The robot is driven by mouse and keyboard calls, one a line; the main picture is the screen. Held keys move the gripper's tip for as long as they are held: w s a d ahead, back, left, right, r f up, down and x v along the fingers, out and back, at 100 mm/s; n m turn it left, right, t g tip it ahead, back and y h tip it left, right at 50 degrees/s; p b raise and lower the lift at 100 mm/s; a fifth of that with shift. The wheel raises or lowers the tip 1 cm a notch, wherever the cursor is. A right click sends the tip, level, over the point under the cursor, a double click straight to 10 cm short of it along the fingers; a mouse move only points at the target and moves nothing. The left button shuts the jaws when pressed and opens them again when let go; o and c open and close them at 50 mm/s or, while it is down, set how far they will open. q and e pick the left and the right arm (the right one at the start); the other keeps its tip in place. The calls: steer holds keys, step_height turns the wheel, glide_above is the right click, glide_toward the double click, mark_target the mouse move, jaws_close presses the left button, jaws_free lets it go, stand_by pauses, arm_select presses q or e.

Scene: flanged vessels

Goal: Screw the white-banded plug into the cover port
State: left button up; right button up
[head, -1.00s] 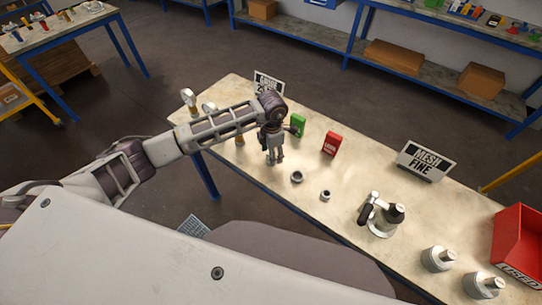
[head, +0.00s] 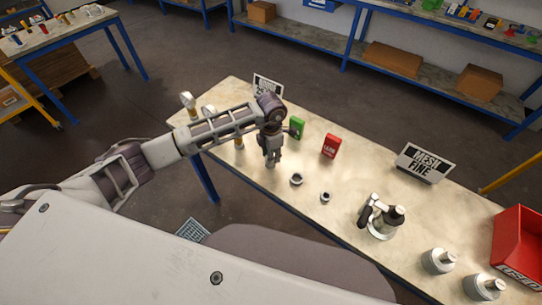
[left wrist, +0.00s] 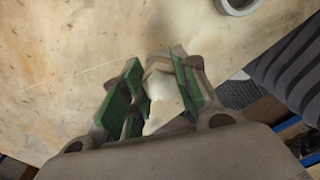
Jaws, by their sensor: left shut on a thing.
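My left gripper (head: 271,160) points down low over the table (head: 250,172), left of two small grey rings. In the left wrist view its green-padded fingers (left wrist: 160,98) are shut on a pale, whitish piece (left wrist: 163,97). The fingers hide most of it, and I cannot make out a band or thread. A flanged vessel (head: 383,228) with a dark side handle and dark top stands right of the middle. I cannot make out a port in its cover. My right gripper is not in view.
The larger ring (head: 296,179) and smaller ring (head: 325,197) lie nearby. A green box (head: 297,128), a red box (head: 331,146) and a sign (head: 425,163) stand behind. Two grey lidded vessels (head: 438,262) and a red bin (head: 520,250) are at the right.

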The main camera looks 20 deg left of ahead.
arm_select(q)
steer(key=shift+r+b, duration=0.95)
steer(key=shift+r, duration=3.95)
steer(key=shift+d, duration=0.15)
